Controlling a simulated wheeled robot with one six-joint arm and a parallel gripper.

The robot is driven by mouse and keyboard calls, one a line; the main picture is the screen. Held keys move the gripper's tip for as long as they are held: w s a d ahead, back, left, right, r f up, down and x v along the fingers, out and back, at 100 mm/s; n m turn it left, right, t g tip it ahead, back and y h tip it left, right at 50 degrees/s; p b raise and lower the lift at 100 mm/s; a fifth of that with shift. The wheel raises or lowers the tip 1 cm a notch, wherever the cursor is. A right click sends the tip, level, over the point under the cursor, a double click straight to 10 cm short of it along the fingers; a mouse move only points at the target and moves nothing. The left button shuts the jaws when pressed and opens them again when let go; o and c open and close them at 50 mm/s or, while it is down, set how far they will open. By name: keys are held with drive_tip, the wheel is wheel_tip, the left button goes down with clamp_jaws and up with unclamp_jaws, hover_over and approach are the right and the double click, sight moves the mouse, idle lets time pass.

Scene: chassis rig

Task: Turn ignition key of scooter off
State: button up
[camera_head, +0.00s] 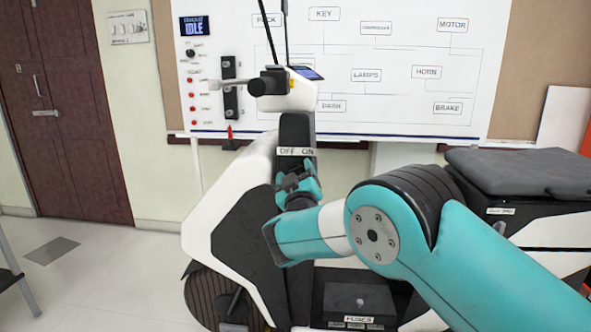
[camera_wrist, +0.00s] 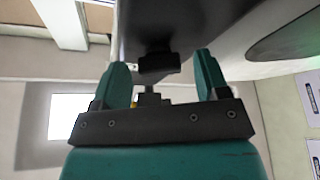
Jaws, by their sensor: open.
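The white and black scooter (camera_head: 225,205) stands in the middle of the head view. On its dark front column is a white label (camera_head: 296,151) reading OFF and ON. My gripper (camera_head: 297,182) is just below that label, against the column in the picture. In the wrist view my gripper (camera_wrist: 162,75) is open, with one finger on each side of a small black key (camera_wrist: 160,63) that sticks out of the dark panel (camera_wrist: 180,25). Gaps show between the key and both fingers. In the head view the key cannot be told apart from my gripper.
The scooter's handlebar (camera_head: 268,84) rises above the column, and its dark seat (camera_head: 515,172) is at the right. A whiteboard (camera_head: 420,95) with labels and a display (camera_head: 195,26) reading IDLE is behind. Clear floor (camera_head: 110,280) lies at the left.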

drive_tip(key=shift+w, duration=0.1)
drive_tip(key=c, duration=0.9)
